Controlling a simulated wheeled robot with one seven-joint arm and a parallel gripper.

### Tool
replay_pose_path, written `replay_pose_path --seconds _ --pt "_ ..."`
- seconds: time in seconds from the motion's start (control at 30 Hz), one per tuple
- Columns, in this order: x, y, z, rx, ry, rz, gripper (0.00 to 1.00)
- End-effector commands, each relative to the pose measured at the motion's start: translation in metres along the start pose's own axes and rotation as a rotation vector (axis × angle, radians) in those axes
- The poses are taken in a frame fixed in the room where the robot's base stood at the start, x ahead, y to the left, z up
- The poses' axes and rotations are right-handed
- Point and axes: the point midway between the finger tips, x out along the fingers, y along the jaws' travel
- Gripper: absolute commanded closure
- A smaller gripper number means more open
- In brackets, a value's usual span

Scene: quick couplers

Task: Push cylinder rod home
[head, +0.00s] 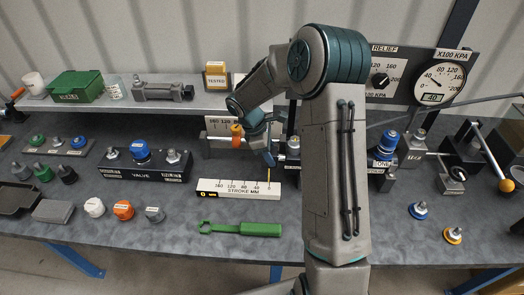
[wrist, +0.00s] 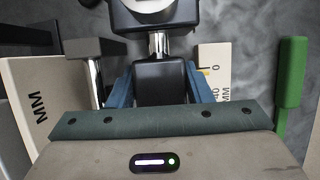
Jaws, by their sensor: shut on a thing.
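The black rod-end block (wrist: 160,82) sits between the two blue fingers of my gripper (wrist: 158,90) in the wrist view, and the gripper is shut on it. A short length of chrome rod (wrist: 159,44) shows between the block and the dark cylinder body (wrist: 155,14). In the head view my gripper (head: 262,142) is behind the white stroke scale (head: 238,188), and my arm hides most of the cylinder. A yellow pointer (head: 268,180) stands near the scale's 0 mark; it also shows near 0 in the wrist view (wrist: 205,72).
A green tool (head: 240,229) lies on the bench in front of the scale. A valve block (head: 145,172) and loose caps (head: 123,210) are at the left. The front centre-left bench is mostly clear.

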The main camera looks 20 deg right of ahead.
Motion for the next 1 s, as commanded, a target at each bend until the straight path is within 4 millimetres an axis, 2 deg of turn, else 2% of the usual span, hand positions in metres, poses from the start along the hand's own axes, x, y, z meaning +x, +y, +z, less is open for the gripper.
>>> replay_pose_path --seconds 0.03,0.37,0.4,0.43,0.47,0.8,0.87,1.0 --pt "0.002 0.0 0.007 0.002 -0.014 -0.001 0.95" --pt "0.001 -0.001 0.005 -0.006 -0.015 0.002 0.96" --pt "0.001 -0.001 0.005 -0.005 -0.015 0.002 0.44" --pt "0.001 -0.001 0.004 -0.006 -0.014 0.002 0.35" --pt "0.0 -0.001 0.004 -0.007 -0.013 0.003 0.33" --pt "-0.006 -0.002 -0.004 -0.015 -0.007 0.009 0.33" --pt "-0.012 -0.001 -0.004 -0.015 -0.006 0.011 0.33" --pt "-0.036 -0.001 -0.004 -0.012 -0.005 0.012 0.33"
